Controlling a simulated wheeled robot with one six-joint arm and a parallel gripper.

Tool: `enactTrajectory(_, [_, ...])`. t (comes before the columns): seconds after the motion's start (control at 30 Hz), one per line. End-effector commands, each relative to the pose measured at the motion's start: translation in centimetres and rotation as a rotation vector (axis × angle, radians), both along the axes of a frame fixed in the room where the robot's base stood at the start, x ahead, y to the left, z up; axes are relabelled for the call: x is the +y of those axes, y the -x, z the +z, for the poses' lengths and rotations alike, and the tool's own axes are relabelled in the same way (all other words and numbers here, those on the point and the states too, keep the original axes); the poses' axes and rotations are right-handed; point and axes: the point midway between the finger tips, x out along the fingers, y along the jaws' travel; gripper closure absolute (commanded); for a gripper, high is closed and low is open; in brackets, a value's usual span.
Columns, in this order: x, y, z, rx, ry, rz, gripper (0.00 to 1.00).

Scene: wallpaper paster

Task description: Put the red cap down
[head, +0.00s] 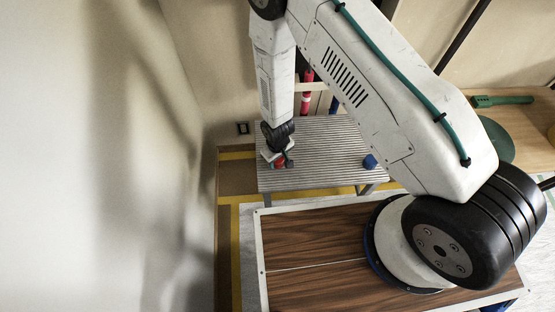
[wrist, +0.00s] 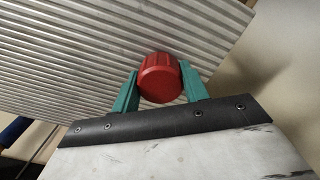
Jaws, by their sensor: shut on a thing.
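The red cap (wrist: 160,78) is a short ribbed cylinder between the two teal fingers of my gripper (wrist: 160,88) in the wrist view. My gripper is shut on it from both sides. In the head view, the red cap (head: 280,163) shows small below my gripper (head: 282,160), over the left part of the ridged grey table (head: 325,150). I cannot tell whether the cap touches the table surface or hangs just above it.
A blue object (head: 370,161) stands at the right of the ridged table, with clear surface between it and my gripper. A wall (head: 120,150) is close on the left. A wooden worktop (head: 520,120) at the right bears a green tool (head: 502,100).

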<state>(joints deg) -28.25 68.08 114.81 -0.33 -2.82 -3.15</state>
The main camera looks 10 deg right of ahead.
Motion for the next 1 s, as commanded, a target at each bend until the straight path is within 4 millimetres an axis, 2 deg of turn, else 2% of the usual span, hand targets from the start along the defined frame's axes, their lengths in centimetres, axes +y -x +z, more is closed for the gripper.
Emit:
enactTrajectory(0.07, [0.0, 0.0, -0.8, 0.000, 0.000, 0.000, 0.83])
enactTrajectory(0.4, [0.0, 0.0, -1.1, -0.001, -0.001, 0.000, 0.83])
enactTrajectory(0.43, [0.0, 0.0, -1.0, -0.002, -0.001, 0.000, 0.47])
enactTrajectory(0.5, [0.0, 0.0, -1.0, -0.002, -0.001, 0.000, 0.34])
enactTrajectory(0.83, [0.0, 0.0, -0.7, -0.002, -0.001, 0.000, 0.34])
enactTrajectory(1.0, [0.1, -0.1, 1.6, -0.003, -0.002, 0.000, 0.34])
